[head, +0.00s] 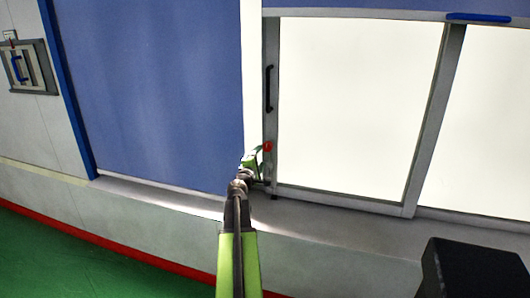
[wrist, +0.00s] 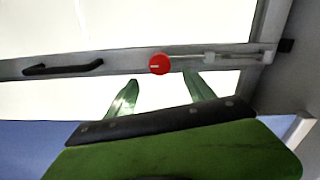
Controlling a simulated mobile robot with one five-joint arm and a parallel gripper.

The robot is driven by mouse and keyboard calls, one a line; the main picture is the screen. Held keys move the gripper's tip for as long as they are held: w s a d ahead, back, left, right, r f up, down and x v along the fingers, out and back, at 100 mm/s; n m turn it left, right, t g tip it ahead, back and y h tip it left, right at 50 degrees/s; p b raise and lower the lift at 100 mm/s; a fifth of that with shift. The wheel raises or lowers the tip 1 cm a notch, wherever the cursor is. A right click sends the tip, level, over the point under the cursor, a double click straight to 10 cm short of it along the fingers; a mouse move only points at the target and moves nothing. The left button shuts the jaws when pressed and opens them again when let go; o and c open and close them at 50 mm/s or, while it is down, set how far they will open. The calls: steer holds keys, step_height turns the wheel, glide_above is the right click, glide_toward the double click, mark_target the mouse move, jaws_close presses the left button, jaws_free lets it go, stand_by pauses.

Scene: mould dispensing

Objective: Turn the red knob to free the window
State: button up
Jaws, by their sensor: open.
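The red knob (head: 267,146) is on the lower left part of the window's grey frame in the head view. In the wrist view the knob (wrist: 159,64) is a round red disc with a small pale mark, and a metal rod runs from it to the right. The window (head: 350,105) is a bright pane in a grey frame with a black handle (head: 269,88) above the knob. My gripper (head: 258,158) is close to the knob. In the wrist view my gripper (wrist: 160,82) is open, its two green fingers apart and pointing towards the knob, with nothing between them.
A blue panel (head: 155,85) is left of the window. A sill (head: 330,225) runs below it. A black box (head: 475,270) stands at the lower right. A grey panel with a blue handle (head: 18,67) is on the far left wall. Green floor (head: 60,260) shows lower left.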

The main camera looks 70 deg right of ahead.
steer(key=a, duration=0.7)
steer(key=shift+s+a+f, duration=0.15)
steer(key=shift+s+a, duration=0.05)
